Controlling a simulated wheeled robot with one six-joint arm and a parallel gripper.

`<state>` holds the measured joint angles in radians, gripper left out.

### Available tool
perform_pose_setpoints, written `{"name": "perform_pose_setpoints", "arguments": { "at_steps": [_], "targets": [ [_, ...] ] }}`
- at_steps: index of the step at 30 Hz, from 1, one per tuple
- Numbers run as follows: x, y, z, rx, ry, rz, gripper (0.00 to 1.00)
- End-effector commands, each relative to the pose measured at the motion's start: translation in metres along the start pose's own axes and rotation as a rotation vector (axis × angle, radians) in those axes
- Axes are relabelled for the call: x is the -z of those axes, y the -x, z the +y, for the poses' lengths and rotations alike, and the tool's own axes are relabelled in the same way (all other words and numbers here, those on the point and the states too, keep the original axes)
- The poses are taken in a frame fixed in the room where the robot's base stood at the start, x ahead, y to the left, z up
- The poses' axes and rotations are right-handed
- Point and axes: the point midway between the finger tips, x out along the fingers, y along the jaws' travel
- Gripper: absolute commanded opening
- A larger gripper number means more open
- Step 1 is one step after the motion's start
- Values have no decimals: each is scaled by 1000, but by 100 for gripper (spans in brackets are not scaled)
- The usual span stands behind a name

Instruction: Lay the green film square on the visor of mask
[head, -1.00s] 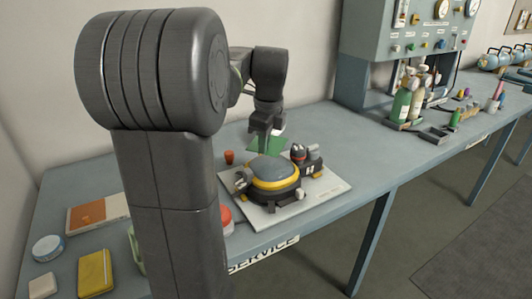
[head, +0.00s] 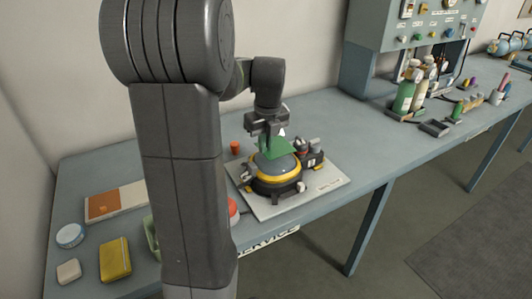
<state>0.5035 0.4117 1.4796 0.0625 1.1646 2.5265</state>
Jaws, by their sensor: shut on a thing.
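The mask (head: 262,187) lies on a pale board on the bench, with a yellow ring around its grey-blue visor (head: 284,172), which faces up. My gripper (head: 270,138) is above the far side of the visor, pointing down. It is shut on the green film square (head: 281,150), which hangs tilted under the fingers. The film overlaps the far part of the visor in the picture; I cannot tell whether it touches. My fingertips are partly hidden by the film and the hand.
The pale board (head: 322,187) also bears black fittings (head: 311,157) at the mask's right. An orange cap (head: 235,147) stands behind left. A yellow case (head: 115,259) and a round tin (head: 70,235) lie at the left. Green bottles (head: 405,94) stand at the back right. Bench right of the board is clear.

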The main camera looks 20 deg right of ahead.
Motion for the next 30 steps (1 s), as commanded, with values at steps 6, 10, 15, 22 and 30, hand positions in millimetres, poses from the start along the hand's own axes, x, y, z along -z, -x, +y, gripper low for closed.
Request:
{"name": "perform_pose_setpoints", "arguments": {
  "at_steps": [6,10,15,22,30],
  "targets": [
    [4,-29,0,-2,0,3,0],
    [4,-35,0,0,1,0,0],
    [4,-35,0,0,1,0,0],
    [4,-37,0,0,1,0,29],
    [4,-37,0,0,1,0,30]
  ]
}}
